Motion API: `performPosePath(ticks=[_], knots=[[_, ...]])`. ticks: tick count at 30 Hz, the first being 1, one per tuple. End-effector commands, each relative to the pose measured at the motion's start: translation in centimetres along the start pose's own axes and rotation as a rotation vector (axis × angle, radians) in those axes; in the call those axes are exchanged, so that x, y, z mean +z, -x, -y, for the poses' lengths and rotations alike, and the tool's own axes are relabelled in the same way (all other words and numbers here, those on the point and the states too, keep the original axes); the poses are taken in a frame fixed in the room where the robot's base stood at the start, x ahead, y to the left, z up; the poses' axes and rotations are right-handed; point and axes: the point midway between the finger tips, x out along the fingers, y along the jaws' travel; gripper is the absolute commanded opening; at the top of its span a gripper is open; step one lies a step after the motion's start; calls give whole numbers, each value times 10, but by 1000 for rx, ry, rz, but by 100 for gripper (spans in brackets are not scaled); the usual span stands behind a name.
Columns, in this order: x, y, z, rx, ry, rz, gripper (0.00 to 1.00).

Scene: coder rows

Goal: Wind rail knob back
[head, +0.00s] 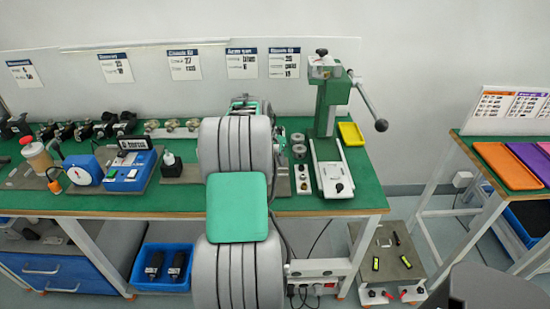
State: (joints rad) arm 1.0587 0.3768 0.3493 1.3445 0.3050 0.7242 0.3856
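A small black knob (339,187) sits near the front end of a pale flat rail (331,172) at the foot of a green lever press (327,110). I cannot tell for sure that this is the rail knob. Just left of it, a narrow plate (304,178) carries small round fittings, one of them dark. My grey and green arm stands in the middle of the view, left of the press, and covers part of the bench. My gripper's fingers cannot be made out; the arm hides that area.
The press lever with its dark ball (381,125) sticks out to the right. A yellow tray (351,134) lies beside the press. Gauges and a blue device (125,172) fill the bench left of my arm. A second table (492,165) with coloured trays stands right, across a floor gap.

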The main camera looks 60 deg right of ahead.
Motion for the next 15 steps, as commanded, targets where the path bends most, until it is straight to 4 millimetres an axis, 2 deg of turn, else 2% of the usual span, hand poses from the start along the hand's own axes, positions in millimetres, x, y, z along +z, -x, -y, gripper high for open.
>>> performPosePath(ticks=[15], knots=[[0,0,1,32,-79,-1,0]])
